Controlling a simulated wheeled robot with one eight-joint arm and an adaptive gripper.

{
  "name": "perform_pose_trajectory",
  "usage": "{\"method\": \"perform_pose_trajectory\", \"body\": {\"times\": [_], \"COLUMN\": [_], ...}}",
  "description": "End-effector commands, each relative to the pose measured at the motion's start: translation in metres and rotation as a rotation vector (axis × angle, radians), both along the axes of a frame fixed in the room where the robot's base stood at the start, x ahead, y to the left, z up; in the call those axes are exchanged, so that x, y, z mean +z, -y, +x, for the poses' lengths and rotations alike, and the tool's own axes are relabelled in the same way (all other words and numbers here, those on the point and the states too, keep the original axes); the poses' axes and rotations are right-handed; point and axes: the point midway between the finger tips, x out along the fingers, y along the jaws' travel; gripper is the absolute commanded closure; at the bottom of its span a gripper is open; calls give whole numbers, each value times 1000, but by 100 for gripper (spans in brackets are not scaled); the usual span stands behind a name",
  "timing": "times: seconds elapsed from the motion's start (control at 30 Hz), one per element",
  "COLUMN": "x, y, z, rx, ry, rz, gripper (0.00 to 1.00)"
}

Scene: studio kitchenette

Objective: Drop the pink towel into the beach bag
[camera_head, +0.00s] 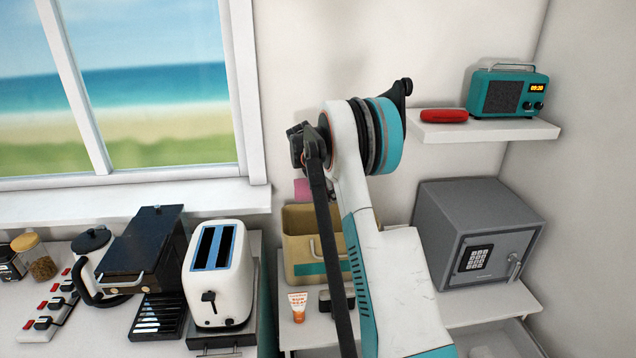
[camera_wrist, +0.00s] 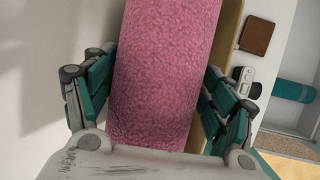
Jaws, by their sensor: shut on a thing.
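The pink towel (camera_wrist: 165,75) is a rolled, fuzzy cylinder that fills the middle of the wrist view. My gripper (camera_wrist: 158,95) is shut on it, with a teal-padded finger on each side. In the head view only a small pink piece of the towel (camera_head: 303,188) shows beside my arm, just above the bag's back rim. The beach bag (camera_head: 297,258) is tan with a teal band and stands open on the shelf unit, partly hidden behind my arm. A tan strip of the bag (camera_wrist: 229,45) shows beside the towel in the wrist view.
A sunscreen tube (camera_head: 298,306) stands in front of the bag. A grey safe (camera_head: 478,240) is to the right, and a white toaster (camera_head: 216,275) to the left. A wall shelf (camera_head: 485,131) above holds a teal radio (camera_head: 508,92) and a red case (camera_head: 444,115).

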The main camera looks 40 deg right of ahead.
Motion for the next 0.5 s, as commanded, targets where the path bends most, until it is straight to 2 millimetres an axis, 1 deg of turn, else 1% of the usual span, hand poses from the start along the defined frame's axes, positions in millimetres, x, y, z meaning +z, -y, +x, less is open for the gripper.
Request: {"method": "perform_pose_trajectory", "body": {"times": [0.17,0.5], "x": [-11,-47], "y": [0,0], "z": [0,0], "rx": [0,0], "ry": [0,0], "rz": [0,0], "gripper": [55,55]}}
